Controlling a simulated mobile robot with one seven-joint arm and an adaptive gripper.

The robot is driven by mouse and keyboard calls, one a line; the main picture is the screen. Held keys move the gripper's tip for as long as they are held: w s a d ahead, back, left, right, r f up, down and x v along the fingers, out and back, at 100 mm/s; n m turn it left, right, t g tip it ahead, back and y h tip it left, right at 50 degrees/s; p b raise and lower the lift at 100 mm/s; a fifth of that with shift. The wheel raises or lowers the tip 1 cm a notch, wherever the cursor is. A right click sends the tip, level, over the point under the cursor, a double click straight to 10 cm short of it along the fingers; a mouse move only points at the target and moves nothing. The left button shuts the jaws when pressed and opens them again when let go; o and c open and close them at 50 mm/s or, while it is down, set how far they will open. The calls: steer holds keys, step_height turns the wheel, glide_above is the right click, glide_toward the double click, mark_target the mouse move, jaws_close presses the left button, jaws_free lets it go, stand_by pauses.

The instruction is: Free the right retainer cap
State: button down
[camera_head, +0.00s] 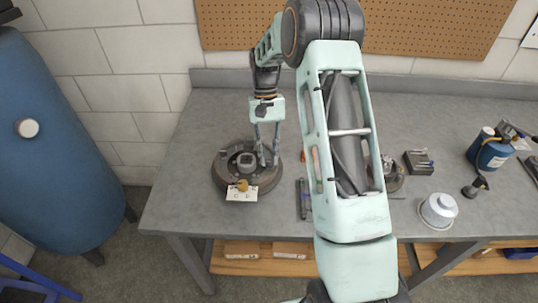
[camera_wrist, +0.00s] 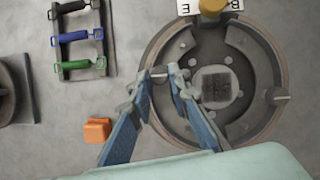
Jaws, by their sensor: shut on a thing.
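The round brake assembly (camera_head: 222,185) lies on the bench, with a square hub at its centre; it also shows in the wrist view (camera_wrist: 270,55). My gripper (camera_head: 268,162) reaches down to its right side in the head view. In the wrist view, turned about, my gripper (camera_wrist: 158,78) is over the left rim, its blue fingers closed around a small retainer cap with a pin (camera_wrist: 158,74). The fingers partly hide this cap. Another retainer cap (camera_wrist: 279,97) sits on the opposite side. A brass knob (camera_wrist: 212,6) stands by a white lettered card (camera_head: 236,195).
A tool tray (camera_wrist: 110,45) holds black, blue and green handled tools. An orange block (camera_wrist: 98,130) lies near my fingers. A second round part (camera_wrist: 8,95), a grey-white dome (camera_head: 438,210), a dark box (camera_head: 418,162) and a blue canister (camera_head: 488,150) stand on the bench (camera_head: 180,165).

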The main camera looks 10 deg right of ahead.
stand_by(0.3)
steer(key=c, duration=1.8)
jaws_free()
steer(key=v, duration=1.2)
steer(key=shift+w, duration=0.15)
